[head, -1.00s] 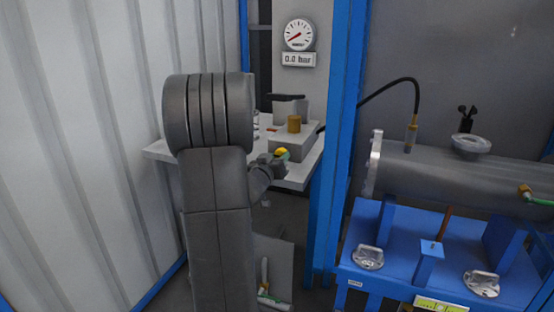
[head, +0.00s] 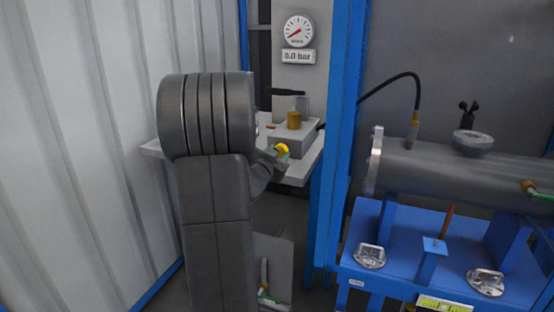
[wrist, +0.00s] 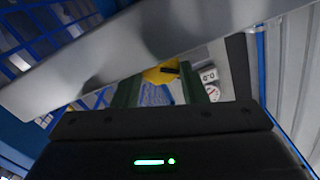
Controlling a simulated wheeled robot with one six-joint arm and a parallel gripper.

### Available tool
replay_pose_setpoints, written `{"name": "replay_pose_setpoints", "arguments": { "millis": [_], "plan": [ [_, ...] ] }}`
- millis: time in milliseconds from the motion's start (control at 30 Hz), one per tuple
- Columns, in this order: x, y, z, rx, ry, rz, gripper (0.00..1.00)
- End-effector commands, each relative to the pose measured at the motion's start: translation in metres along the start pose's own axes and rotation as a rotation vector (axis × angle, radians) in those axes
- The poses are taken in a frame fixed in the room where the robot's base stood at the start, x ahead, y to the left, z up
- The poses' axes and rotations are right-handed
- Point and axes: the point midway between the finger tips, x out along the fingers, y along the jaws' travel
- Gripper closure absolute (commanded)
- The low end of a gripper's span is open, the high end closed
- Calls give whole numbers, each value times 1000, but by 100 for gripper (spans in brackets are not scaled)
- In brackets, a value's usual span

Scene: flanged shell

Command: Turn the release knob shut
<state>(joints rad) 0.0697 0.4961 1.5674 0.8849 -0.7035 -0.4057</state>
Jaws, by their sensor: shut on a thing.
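A round yellow knob (head: 282,148) sits at the front edge of a light grey shelf (head: 300,172), below a grey pump-like block. My gripper (head: 279,154) is at this knob, partly hidden behind my own arm. In the wrist view the yellow knob (wrist: 160,74) lies between the green fingers of my gripper (wrist: 168,88), which is shut on it. A dark mark shows on the knob's face. The pale shelf (wrist: 130,55) crosses the wrist view close to the fingers and hides part of the surroundings.
A brass cylinder (head: 294,120) stands on the grey block (head: 291,144). The gauge (head: 298,31) above has a display (head: 298,56) reading 0.0 bar. A blue post (head: 338,140) and a black hose (head: 395,84) are right of the shelf. A corrugated wall (head: 80,130) is on the left.

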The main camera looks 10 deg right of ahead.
Motion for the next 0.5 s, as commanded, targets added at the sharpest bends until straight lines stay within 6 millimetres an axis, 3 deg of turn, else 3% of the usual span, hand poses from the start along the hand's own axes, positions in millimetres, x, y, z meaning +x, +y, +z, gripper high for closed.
{"name": "replay_pose_setpoints", "arguments": {
  "millis": [500],
  "plan": [
    [0,2,1,368,1,0,84]
  ]
}}
